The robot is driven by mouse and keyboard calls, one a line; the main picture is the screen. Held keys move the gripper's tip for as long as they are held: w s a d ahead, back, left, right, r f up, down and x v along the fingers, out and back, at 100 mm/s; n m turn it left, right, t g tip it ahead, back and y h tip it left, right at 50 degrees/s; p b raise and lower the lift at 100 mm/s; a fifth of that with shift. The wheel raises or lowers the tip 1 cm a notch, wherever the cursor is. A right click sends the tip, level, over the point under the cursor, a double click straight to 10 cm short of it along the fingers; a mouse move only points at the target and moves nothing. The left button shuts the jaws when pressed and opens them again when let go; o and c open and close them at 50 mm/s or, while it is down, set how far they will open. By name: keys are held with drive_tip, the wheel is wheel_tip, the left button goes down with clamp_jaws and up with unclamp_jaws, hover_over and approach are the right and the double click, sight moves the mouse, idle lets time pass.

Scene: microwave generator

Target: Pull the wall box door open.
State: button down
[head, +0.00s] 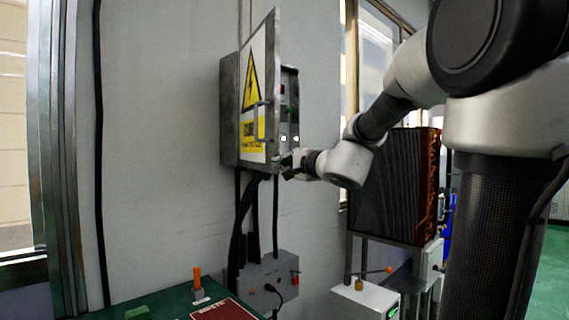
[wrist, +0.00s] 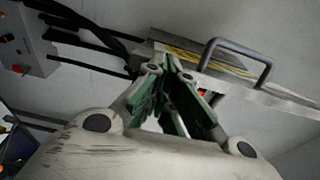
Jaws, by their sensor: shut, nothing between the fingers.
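The grey wall box (head: 230,110) hangs on the wall in the head view. Its door (head: 256,60) bears a yellow warning sign and stands partly open, swung out from the left, with the box's inside showing to its right. My gripper (head: 283,163) is at the door's lower free corner, with its fingers shut and empty. In the wrist view, the closed green-padded fingers (wrist: 172,68) point at the underside of the door (wrist: 275,98). The door's dark bar handle (wrist: 238,57) is to the right of the fingertips, not held. Whether the fingers touch the door cannot be told.
Black cables run down from the box to a smaller grey box (head: 270,282) below. A green bench (head: 165,300) with an orange-handled item stands at lower left. A dark finned unit (head: 392,190) stands to the right, behind my arm. The wall left of the box is largely clear.

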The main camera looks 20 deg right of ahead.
drive_tip(key=s, duration=0.9)
drive_tip(key=shift+s+d, duration=0.25)
drive_tip(key=shift+d, duration=0.2)
